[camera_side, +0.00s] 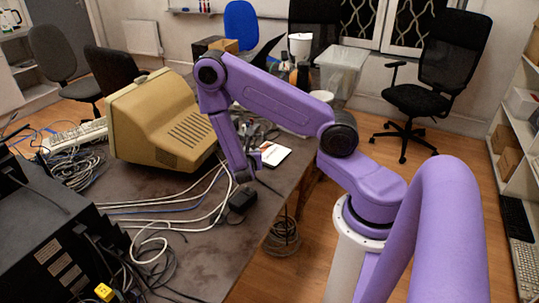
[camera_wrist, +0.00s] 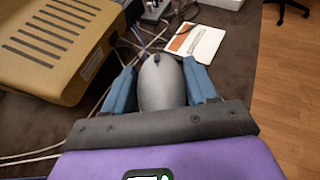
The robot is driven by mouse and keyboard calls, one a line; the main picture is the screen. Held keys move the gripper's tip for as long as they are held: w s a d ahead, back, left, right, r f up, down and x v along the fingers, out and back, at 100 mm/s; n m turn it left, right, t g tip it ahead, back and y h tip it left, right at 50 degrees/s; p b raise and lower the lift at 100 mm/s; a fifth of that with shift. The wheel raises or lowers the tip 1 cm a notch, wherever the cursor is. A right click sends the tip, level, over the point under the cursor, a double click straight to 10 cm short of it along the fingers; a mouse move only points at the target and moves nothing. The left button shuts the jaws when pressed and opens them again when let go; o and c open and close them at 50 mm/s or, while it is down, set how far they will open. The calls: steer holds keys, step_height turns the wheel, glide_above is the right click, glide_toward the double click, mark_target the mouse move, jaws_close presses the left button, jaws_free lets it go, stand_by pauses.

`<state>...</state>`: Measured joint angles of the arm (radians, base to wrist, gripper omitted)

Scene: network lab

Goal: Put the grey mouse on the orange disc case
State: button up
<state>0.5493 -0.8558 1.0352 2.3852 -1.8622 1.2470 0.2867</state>
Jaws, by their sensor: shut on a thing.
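The grey mouse (camera_wrist: 163,85) sits between the two blue fingers of my gripper (camera_wrist: 159,70) in the wrist view. The fingers are shut on its sides, and its dark wheel end points away from my wrist. The orange disc case (camera_wrist: 181,37) lies flat on the table ahead of the mouse, slightly right. It shows an orange part on its left and a white part on its right. In the side view the case (camera_side: 275,154) is near the table's right edge, just beyond my lowered wrist. The mouse cannot be made out there.
A beige monitor (camera_side: 163,122) stands left of my gripper. Cables and small devices crowd the table behind the mouse. The table edge and wooden floor (camera_wrist: 285,85) are to the right.

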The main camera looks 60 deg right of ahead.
steer(key=s+d+r+m+g+h, duration=0.1)
steer(key=s+d+m+g, duration=0.25)
steer(key=d, duration=0.25)
steer(key=s+d+m+g+h, duration=0.1)
steer(key=s+d+m+g, duration=0.15)
steer(key=s+d, duration=0.3)
glide_above(270, 154)
step_height(270, 154, down, 9)
steer(key=shift+f, duration=0.15)
steer(key=shift+w+d+f, duration=0.1)
steer(key=shift+f, duration=1.5)
steer(key=shift+f, duration=0.15)
steer(key=o, duration=1.1)
